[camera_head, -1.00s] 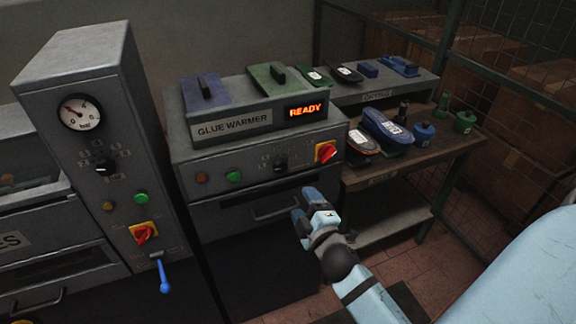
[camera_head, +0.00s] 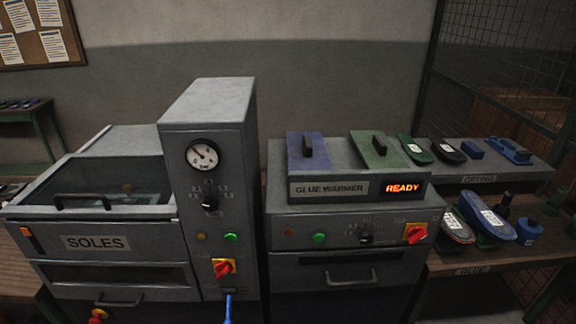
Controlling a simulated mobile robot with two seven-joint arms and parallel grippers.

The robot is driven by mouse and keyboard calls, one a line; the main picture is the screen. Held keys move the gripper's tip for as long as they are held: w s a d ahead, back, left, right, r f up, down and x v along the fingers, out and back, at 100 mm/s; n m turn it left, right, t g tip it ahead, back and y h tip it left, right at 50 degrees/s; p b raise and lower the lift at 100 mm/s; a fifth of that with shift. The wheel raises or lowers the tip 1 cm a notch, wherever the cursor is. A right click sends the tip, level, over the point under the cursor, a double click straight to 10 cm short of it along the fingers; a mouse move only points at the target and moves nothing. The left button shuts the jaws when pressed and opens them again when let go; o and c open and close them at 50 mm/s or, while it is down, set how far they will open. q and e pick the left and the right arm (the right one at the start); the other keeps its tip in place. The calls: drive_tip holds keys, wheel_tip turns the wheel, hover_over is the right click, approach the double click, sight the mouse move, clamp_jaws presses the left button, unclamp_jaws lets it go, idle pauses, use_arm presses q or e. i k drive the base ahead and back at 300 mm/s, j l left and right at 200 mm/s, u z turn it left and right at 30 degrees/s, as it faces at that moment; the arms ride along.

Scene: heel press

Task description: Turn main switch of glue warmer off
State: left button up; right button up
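The glue warmer (camera_head: 335,225) is a grey cabinet right of centre, with a name plate and a lit orange display (camera_head: 403,188) reading READY. Its main switch (camera_head: 415,234) is a red rotary knob on a yellow plate at the right end of the front panel. The knob looks tilted, but its exact setting is too small to read. A green lamp (camera_head: 319,238) and a black selector dial (camera_head: 366,238) sit on the same panel. Neither of my grippers is in view.
Left of the warmer stands a press column with a gauge (camera_head: 202,155), a similar red and yellow switch (camera_head: 223,268) and a blue lever (camera_head: 228,308). Further left is the SOLES unit (camera_head: 115,275). A bench with shoe soles (camera_head: 487,222) stands at the right.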

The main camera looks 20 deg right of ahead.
sight(415, 234)
drive_tip(key=z, duration=1.4)
